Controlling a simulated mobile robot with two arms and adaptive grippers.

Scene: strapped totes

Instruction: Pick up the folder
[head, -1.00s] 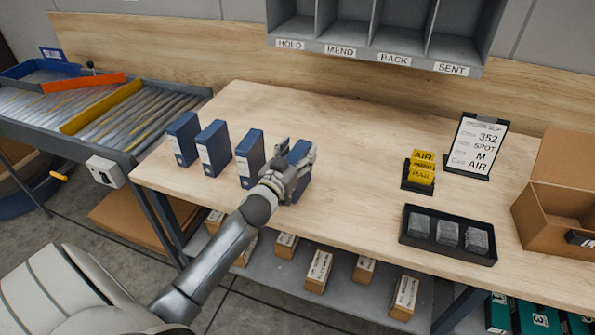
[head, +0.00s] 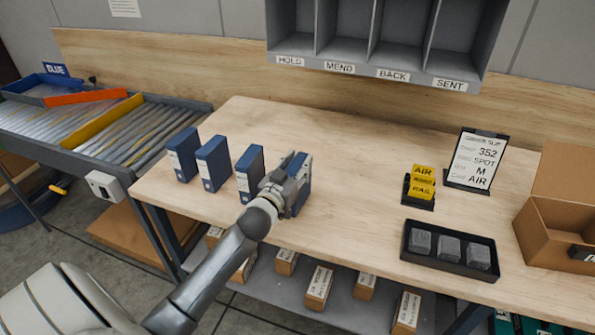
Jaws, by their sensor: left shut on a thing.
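Several blue folders stand upright in a row on the wooden table (head: 345,170). The leftmost folder (head: 183,155), the second folder (head: 213,163) and the third folder (head: 249,172) stand free with white labels facing front. My left gripper (head: 296,178) is shut on the rightmost folder (head: 304,194), which is mostly hidden behind the fingers. I cannot tell whether that folder touches the table. My right gripper is not in view.
A black tray (head: 408,262) with dark blocks, yellow cards (head: 422,182), a slip stand (head: 476,160) and an open carton (head: 545,225) are on the right. Labelled cubbies (head: 365,63) hang above. A roller conveyor (head: 110,125) is at left. The table's middle is clear.

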